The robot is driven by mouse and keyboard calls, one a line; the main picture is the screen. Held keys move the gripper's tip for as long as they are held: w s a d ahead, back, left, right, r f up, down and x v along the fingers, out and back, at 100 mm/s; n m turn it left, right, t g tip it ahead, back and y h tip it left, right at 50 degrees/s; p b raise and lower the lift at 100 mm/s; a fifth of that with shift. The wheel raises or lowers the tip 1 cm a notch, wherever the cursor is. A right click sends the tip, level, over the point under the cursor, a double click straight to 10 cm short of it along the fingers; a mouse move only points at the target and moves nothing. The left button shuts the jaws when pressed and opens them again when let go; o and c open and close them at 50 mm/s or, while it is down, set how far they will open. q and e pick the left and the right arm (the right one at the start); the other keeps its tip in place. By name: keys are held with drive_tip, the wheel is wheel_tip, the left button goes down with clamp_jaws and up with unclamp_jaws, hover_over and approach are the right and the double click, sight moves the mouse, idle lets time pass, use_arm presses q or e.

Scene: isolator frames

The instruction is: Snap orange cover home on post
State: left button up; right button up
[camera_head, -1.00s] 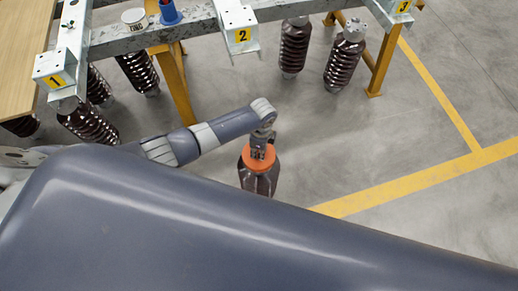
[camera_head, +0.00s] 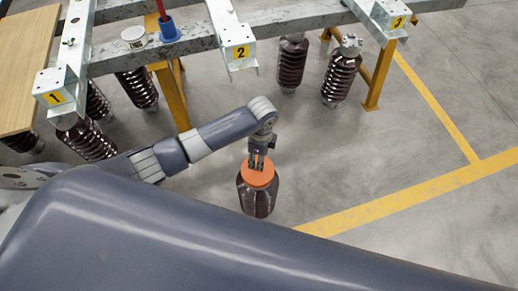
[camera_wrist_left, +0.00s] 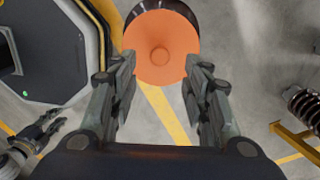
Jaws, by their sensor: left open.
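The orange cover (camera_head: 258,174) sits on top of a dark brown ribbed post (camera_head: 257,200), which stands on the floor in the head view. In the left wrist view the cover (camera_wrist_left: 161,50) is a round orange disc with a raised centre, and the post's dark edge shows behind it. My left gripper (camera_head: 261,160) is above the cover, pointing down. Its fingers (camera_wrist_left: 160,85) are spread and empty. Whether the cover is fully seated cannot be told. What appears to be my right gripper (camera_wrist_left: 42,130) shows small at the left wrist view's lower left.
A grey steel frame (camera_head: 290,31) with plates numbered 1, 2 and 3 and yellow legs (camera_head: 374,78) stands behind. Several brown insulators (camera_head: 341,75) are beneath it. A blue cup (camera_head: 169,31) and a white can (camera_head: 134,36) sit on the frame. Floor to the right is clear.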

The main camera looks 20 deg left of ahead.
use_arm(q)
wheel_tip(320, 180, up, 5)
drive_tip(key=shift+w+f, duration=0.1)
idle(0.6)
